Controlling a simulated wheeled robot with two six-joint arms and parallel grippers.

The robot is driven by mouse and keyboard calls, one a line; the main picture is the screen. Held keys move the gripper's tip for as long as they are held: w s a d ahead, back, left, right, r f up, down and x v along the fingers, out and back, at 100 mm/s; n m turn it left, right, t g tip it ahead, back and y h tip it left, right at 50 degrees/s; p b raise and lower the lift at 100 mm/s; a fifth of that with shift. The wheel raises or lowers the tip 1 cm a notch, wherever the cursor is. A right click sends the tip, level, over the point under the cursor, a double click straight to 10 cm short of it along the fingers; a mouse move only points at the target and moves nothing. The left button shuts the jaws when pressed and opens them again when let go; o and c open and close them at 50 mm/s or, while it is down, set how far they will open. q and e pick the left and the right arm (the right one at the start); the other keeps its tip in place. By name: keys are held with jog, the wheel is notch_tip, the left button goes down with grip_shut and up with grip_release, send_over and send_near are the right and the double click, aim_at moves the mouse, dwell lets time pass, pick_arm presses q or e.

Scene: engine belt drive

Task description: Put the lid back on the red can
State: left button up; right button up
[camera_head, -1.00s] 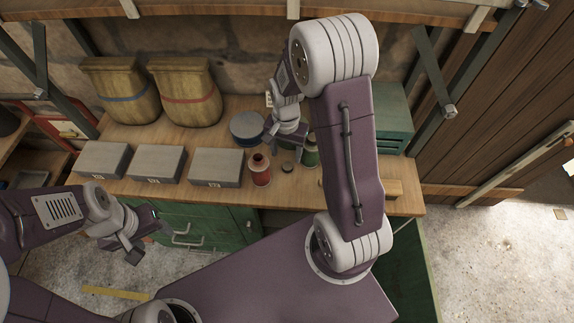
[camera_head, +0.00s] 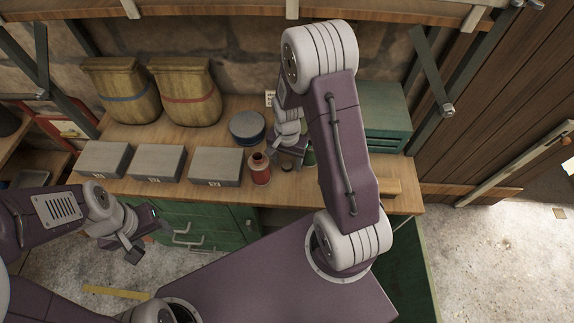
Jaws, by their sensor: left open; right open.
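The red can (camera_head: 260,170) stands upright on the workbench, right of the grey boxes, with a narrow neck and no lid on it. A small dark round lid (camera_head: 287,168) lies on the bench just right of the can, partly hidden by my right gripper. My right gripper (camera_head: 287,160) is open and points down above the lid; I cannot tell whether its fingers touch it. A green can (camera_head: 310,157) stands right behind it, mostly hidden by my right arm. My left gripper (camera_head: 136,250) is open and empty, in front of the bench at the lower left.
Three grey boxes (camera_head: 216,167) stand in a row left of the can. A round blue-grey tin (camera_head: 247,128) is behind it. Two sacks (camera_head: 186,92) stand at the back left. A green metal box (camera_head: 385,115) and a wooden block (camera_head: 388,187) are at the right.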

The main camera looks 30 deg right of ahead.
aim_at(289, 164)
grip_shut()
jog(key=r, duration=0.4)
jog(key=shift+s+d+r, duration=0.1)
jog(key=shift+d+r, duration=0.1)
jog(key=shift+r, duration=0.05)
jog(key=s+d+r, duration=0.6)
jog(key=s+d, duration=0.1)
jog(key=s, duration=0.2)
jog(key=shift+r+b, duration=0.25)
jog(key=shift+b, duration=0.05)
jog(key=shift+a, duration=0.1)
